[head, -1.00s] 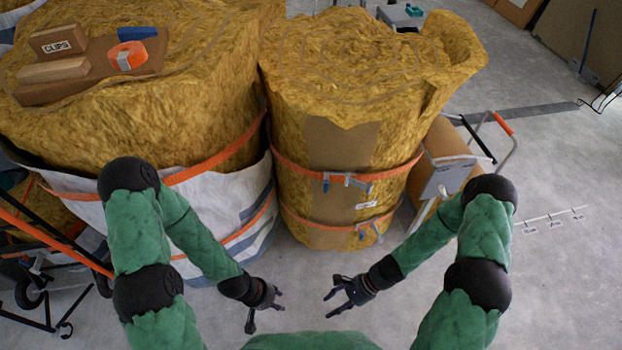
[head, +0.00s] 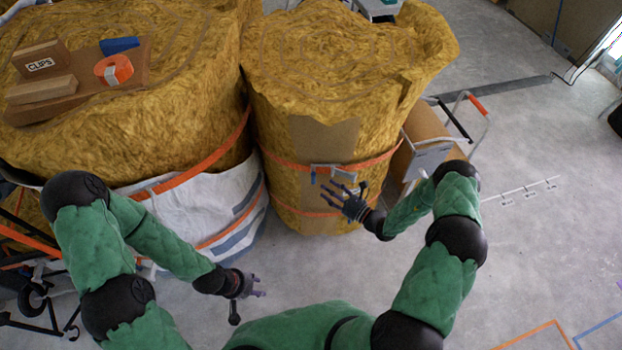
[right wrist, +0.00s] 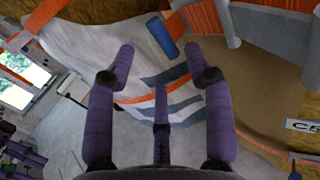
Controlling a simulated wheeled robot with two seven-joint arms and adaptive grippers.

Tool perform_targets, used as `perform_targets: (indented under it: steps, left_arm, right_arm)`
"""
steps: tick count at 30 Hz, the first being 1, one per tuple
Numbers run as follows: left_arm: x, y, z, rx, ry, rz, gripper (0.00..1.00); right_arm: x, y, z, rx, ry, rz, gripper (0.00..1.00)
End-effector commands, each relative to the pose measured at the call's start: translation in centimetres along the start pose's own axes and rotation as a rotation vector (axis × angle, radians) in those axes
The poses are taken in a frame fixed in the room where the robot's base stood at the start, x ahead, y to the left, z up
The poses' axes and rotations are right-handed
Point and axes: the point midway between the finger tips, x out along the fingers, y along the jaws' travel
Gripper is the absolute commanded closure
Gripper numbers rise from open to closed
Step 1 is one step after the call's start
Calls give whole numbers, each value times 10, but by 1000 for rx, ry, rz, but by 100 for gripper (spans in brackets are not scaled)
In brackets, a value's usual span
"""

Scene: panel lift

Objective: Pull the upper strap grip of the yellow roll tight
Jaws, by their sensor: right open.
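The yellow roll (head: 350,60) stands upright with a brown paper band down its front. Its orange upper strap (head: 283,162) carries the upper strap grip (head: 326,172), a grey buckle with a blue handle. The blue handle (right wrist: 161,36) also shows in the right wrist view, just beyond and between the spread fingers. My right gripper (head: 346,200) is open and empty, just below the upper grip and in front of the roll. The lower strap (head: 287,208) runs behind it, and the lower grip is hidden. My left gripper (head: 250,295) is open and empty above the floor, lower left.
A larger yellow roll (head: 200,80) in a white wrap (head: 205,205) stands to the left, with a board, boxes and orange tape (head: 113,70) on top. A cart with a brown box (head: 425,125) stands close to the right. The floor in front is clear.

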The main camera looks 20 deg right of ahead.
Motion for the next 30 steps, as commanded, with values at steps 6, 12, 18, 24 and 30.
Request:
perform_targets:
  steps: [6, 12, 18, 24, 30]
  left_arm:
    - [9, -3, 0, 0, 0, 0, 60]
    - [14, -5, -1, 0, 0, 0, 60]
    - [15, -5, -1, 0, 0, 0, 60]
    - [15, -5, -1, 0, 0, 0, 60]
    - [15, -5, -1, 0, 0, 0, 60]
  right_arm:
    - [41, 2, -1, 0, -1, 6, 48]
    - [67, 2, -1, 0, 1, 4, 48]
    - [78, 1, 0, 2, 1, 2, 48]
    - [78, 1, 0, 2, 1, 2, 48]
    - [78, 1, 0, 2, 1, 2, 84]
